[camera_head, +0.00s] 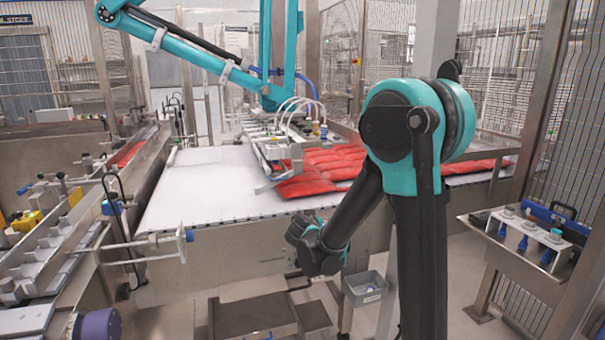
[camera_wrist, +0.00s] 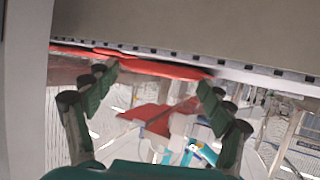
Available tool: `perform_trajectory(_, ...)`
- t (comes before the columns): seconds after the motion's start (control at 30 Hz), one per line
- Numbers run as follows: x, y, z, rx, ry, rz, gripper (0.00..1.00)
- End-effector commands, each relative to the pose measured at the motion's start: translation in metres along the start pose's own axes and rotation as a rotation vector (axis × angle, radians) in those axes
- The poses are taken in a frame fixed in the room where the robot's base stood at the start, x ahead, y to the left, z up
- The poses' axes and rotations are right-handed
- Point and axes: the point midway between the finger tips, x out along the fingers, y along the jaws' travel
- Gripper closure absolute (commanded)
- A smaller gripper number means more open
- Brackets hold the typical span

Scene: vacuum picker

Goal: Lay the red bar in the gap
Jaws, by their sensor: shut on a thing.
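Several red bars (camera_head: 330,160) lie close together on the white conveyor belt (camera_head: 215,180), to the right of its middle. No clear gap shows among them; my arm hides part of the rows. My gripper's wrist is low at the belt's front edge in the head view, where its fingertips are hidden. In the wrist view, my gripper (camera_wrist: 157,78) has its green-padded fingers wide apart, shut on a red bar (camera_wrist: 160,69) that spans between the tips beside the belt edge. Whether this bar touches the belt is unclear. More red (camera_wrist: 155,115) shows blurred beyond.
A teal picker arm (camera_head: 190,45) with a hose-fed head (camera_head: 285,135) stands over the belt beside the bars. A grey bin (camera_head: 365,288) is below the belt. A side shelf (camera_head: 520,240) holds blue tools at right. The belt's left half is clear.

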Motion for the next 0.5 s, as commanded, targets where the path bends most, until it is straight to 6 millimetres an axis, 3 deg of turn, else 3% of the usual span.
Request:
perform_trajectory(0.03,0.011,0.022,0.001,0.01,-0.001,0.022,0.43)
perform_trajectory(0.2,0.035,0.081,0.007,0.029,0.0,0.067,0.43)
perform_trajectory(0.4,0.049,0.129,0.011,0.043,0.0,0.103,0.43)
perform_trajectory(0.5,0.051,0.14,0.013,0.046,-0.001,0.111,0.43)
